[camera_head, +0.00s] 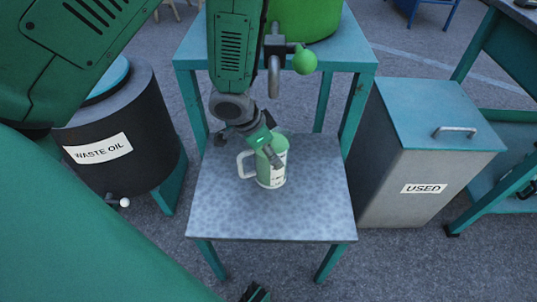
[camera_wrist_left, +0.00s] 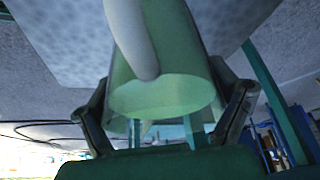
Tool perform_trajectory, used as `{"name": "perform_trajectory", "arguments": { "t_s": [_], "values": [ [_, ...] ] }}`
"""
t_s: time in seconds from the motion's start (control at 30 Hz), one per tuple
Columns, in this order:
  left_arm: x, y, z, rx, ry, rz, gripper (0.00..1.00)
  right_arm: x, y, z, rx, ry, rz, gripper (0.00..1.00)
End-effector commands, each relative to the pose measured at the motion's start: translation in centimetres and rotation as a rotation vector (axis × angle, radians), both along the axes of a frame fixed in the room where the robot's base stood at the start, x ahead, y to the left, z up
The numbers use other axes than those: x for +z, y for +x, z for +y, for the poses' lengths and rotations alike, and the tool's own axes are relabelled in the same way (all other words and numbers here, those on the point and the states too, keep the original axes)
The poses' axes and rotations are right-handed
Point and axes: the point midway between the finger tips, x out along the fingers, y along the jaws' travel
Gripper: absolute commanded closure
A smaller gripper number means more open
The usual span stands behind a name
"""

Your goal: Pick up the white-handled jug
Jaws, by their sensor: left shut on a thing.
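The white-handled jug (camera_head: 271,172) is pale with a green top part and dark print, and looks upright over the small grey table (camera_head: 230,215). Its white handle (camera_head: 243,163) points left. I cannot tell whether its base touches the tabletop. My left gripper (camera_head: 264,146) comes down from above and is shut on the jug's upper part, hiding some of its rim. In the left wrist view, the jug's green open mouth (camera_wrist_left: 165,95) lies between the two dark fingers (camera_wrist_left: 165,115), with the handle (camera_wrist_left: 135,40) in front. My right gripper is not in view.
Behind the table stands a teal stand (camera_head: 330,52) with a green container (camera_head: 305,18) and a green-knobbed tap (camera_head: 304,61). A waste oil drum (camera_head: 125,150) is at left and a used bin (camera_head: 400,170) at right. The front tabletop is clear.

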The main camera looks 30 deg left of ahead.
Motion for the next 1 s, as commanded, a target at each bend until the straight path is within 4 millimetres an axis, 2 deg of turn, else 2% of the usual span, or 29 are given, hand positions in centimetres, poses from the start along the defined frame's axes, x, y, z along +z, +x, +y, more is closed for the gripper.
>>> {"name": "perform_trajectory", "arguments": {
  "t_s": [0.27,0.83,1.0],
  "values": [
    [0.1,-0.4,0.1,0.004,0.002,0.012,0.70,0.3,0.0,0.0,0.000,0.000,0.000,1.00],
    [3.8,-0.2,0.0,0.003,0.001,0.002,0.70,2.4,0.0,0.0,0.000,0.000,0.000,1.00],
    [3.5,-1.2,0.6,0.004,0.001,0.004,0.70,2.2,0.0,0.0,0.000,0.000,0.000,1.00]
  ]
}}
